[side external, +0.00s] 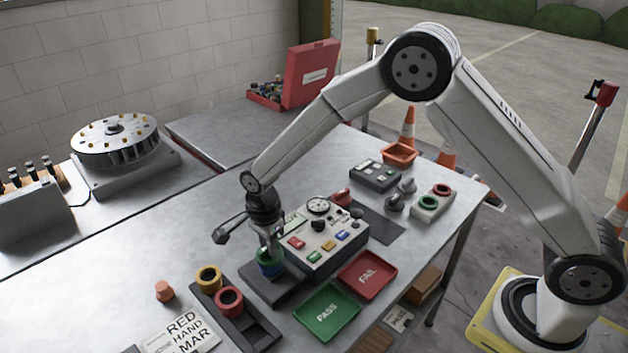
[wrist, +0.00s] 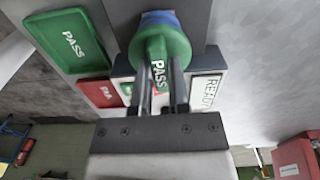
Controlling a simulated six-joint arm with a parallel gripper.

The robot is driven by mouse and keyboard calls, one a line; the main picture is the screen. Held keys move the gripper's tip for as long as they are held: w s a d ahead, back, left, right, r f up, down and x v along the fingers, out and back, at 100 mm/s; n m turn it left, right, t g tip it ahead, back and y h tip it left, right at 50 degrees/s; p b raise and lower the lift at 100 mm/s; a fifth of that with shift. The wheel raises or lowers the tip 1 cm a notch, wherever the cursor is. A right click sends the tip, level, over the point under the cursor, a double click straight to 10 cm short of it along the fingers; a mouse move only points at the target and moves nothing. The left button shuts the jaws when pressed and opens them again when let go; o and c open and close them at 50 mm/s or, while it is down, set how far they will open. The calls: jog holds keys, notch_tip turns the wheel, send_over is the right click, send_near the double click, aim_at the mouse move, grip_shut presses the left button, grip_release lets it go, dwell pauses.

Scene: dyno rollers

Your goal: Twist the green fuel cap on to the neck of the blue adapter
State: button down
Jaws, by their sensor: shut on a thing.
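The green fuel cap (side external: 268,255) sits at the top of the blue adapter (side external: 271,270), which stands on a dark base plate (side external: 284,289). My gripper (side external: 270,242) points down from above and is shut on the cap. In the wrist view the green cap (wrist: 160,45) is between the two fingers of my gripper (wrist: 160,88), with a blue rim of the adapter (wrist: 160,17) beyond it. The cap covers the adapter's neck, so I cannot tell how far the threads engage.
A test box (side external: 322,238) with coloured buttons stands close behind the base plate. The green PASS tray (side external: 327,311) and red FAIL tray (side external: 367,275) lie to the right. A dark rack holds a yellow ring-shaped cap (side external: 208,277) and a red one (side external: 229,301) to the left.

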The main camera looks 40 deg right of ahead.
jog(key=m, duration=0.7)
jog(key=shift+s+f, duration=0.1)
jog(key=shift+f, duration=0.15)
jog(key=c, duration=0.5)
grip_release()
jog(key=shift+r, duration=0.25)
jog(key=shift+r, duration=3.8)
